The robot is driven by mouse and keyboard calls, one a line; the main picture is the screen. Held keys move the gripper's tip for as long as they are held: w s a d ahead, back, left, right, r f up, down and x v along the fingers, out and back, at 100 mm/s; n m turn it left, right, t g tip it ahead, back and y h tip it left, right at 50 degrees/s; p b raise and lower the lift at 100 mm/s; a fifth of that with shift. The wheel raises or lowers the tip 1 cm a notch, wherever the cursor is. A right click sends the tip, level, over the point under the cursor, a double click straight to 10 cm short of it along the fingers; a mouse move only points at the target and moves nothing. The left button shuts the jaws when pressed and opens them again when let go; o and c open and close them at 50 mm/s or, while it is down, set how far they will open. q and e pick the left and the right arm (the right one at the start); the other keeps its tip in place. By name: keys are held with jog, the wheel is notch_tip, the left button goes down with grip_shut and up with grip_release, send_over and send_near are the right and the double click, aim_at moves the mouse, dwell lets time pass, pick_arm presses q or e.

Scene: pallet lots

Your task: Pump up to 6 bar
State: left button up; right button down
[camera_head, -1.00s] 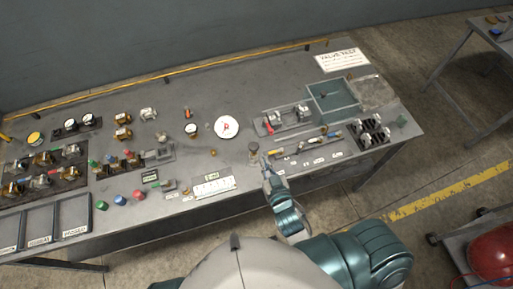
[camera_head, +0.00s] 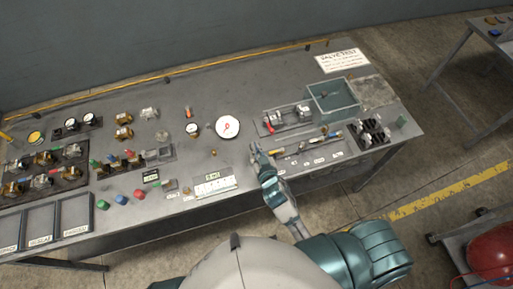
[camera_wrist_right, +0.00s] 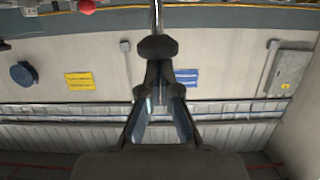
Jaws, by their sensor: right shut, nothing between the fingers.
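The large white gauge (camera_head: 227,127) with a red needle lies on the bench; its numbers are too small to read. In the head view the gripper covers this knob. My left gripper is out of view.
The grey bench (camera_head: 300,75) carries fittings, small gauges and a green-grey bin (camera_head: 333,98). Red (camera_head: 139,194), blue and green buttons sit along the front edge. Right of my gripper are a tool row and a dark rack (camera_head: 370,133). A red tank (camera_head: 492,258) stands at lower right.

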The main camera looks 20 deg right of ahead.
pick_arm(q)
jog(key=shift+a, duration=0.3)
pick_arm(e)
jog(key=shift+a, duration=0.25)
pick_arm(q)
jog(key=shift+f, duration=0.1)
pick_arm(e)
jog(key=shift+f, duration=0.1)
